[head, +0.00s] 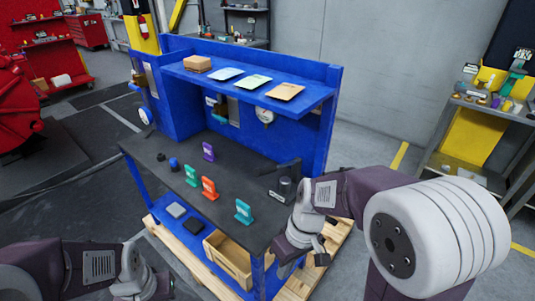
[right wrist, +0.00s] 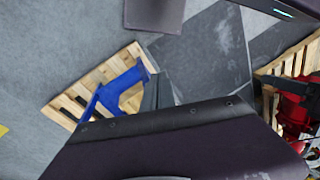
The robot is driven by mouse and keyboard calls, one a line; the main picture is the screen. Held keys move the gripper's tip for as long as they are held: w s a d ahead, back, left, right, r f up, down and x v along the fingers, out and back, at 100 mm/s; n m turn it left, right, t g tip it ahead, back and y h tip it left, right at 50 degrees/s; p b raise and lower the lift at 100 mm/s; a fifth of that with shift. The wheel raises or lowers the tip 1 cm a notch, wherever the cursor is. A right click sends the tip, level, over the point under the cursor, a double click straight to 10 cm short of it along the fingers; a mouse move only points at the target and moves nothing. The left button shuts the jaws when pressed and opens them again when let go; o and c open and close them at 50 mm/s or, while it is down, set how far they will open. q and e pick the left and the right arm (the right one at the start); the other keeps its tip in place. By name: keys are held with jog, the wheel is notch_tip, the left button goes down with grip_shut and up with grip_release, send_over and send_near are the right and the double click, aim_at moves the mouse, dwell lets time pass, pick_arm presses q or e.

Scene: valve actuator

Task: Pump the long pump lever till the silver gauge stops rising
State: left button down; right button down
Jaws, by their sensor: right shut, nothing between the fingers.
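A round pale-faced gauge (head: 265,116) is mounted under the blue bench's shelf. Another round gauge-like dial (head: 145,115) is at the bench's left side. A dark cylindrical fitting (head: 285,187) with a dark bar (head: 288,164) behind it stands at the right end of the bench top; I cannot tell whether this bar is the long pump lever. My right gripper (head: 321,255) is shut and empty, beside the bench's front right corner and apart from the fitting. My left gripper (head: 160,285) is low at the front left, only partly visible; its fingers are unclear.
Purple (head: 208,152), green (head: 190,176), orange (head: 209,189) and teal (head: 243,211) tags stand on the dark bench top (head: 225,160). A wooden crate (head: 229,258) sits below. A wooden pallet also shows in the right wrist view (right wrist: 72,97). A side table (head: 480,110) stands far right.

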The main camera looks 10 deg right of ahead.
jog(key=w+a+r+n+t+y+b, duration=0.15)
jog(key=w+a+r+y, duration=0.3)
jog(key=w+r, duration=0.45)
jog(key=w+d+r+n+t+y+b, duration=0.1)
jog(key=w+d+r+t+y, duration=0.15)
jog(key=w+r, duration=0.25)
jog(key=w+d+r+n+t+y, duration=0.1)
jog(key=w+d+r, duration=0.2)
jog(key=w+r, duration=0.15)
jog(key=w+d+r+m+t+h+b, duration=0.1)
jog(key=w+d+m+t, duration=0.1)
jog(key=d, duration=1)
jog(key=shift+w+r+m+t+b, duration=0.25)
jog(key=shift+m+t, duration=0.2)
jog(key=shift+t, duration=0.35)
jog(key=shift+d+f, duration=0.1)
jog(key=shift+f, duration=0.05)
jog(key=s+f+x, duration=0.2)
jog(key=x, duration=1)
jog(key=shift+w+a+f, duration=0.25)
jog(key=shift+f, duration=0.1)
